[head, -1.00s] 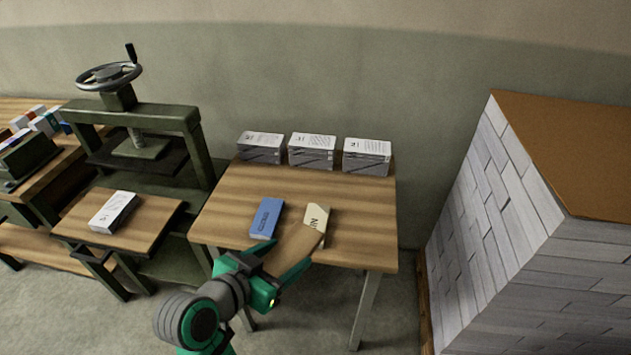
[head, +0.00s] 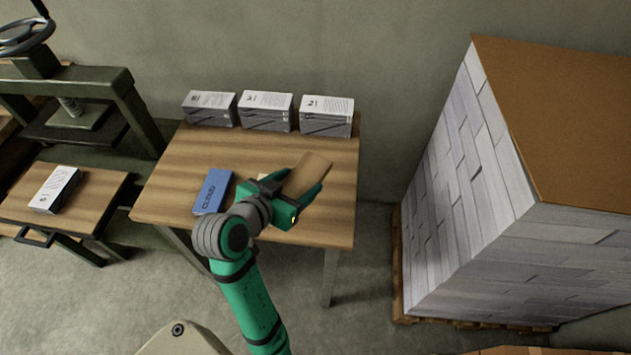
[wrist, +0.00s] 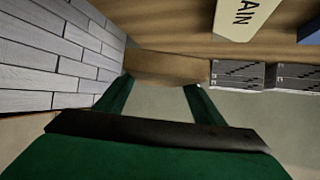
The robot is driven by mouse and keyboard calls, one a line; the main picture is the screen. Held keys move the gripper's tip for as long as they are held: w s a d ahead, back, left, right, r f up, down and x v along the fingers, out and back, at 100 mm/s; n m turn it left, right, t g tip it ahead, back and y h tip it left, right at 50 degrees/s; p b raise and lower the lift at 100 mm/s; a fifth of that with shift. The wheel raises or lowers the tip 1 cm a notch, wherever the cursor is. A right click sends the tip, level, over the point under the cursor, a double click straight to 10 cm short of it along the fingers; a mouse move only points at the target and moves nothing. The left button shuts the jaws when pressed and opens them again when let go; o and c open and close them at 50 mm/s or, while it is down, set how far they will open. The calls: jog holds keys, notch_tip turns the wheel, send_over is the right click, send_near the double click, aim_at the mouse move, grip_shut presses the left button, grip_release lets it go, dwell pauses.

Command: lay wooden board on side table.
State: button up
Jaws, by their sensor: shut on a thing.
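My gripper (head: 304,181) is shut on the wooden board (head: 311,168), a small plain brown slab, and holds it over the right part of the wooden table (head: 190,157). In the wrist view the board (wrist: 165,68) spans between the two fingers of my gripper (wrist: 160,86). The board appears tilted and raised above the tabletop; the exact gap is hard to tell. This table is the likely side table.
A blue book (head: 212,190) lies left of my gripper. A cream book (wrist: 247,15) is mostly hidden behind my gripper in the head view. Several printed stacks (head: 266,111) line the table's back edge. A tall paper pile (head: 455,180) stands right; a press (head: 75,90) stands left.

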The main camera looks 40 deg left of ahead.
send_over(322, 196)
jog(key=s, duration=0.2)
jog(key=f, duration=0.5)
jog(key=shift+w+a+f, duration=0.1)
jog(key=shift+w+f, duration=0.15)
jog(key=shift+f, duration=0.05)
jog(key=shift+w+f, duration=0.65)
jog(key=shift+f, duration=0.15)
jog(key=shift+w+f, duration=0.15)
jog(key=shift+f, duration=1.45)
jog(key=shift+f, duration=0.15)
jog(key=o, duration=1.2)
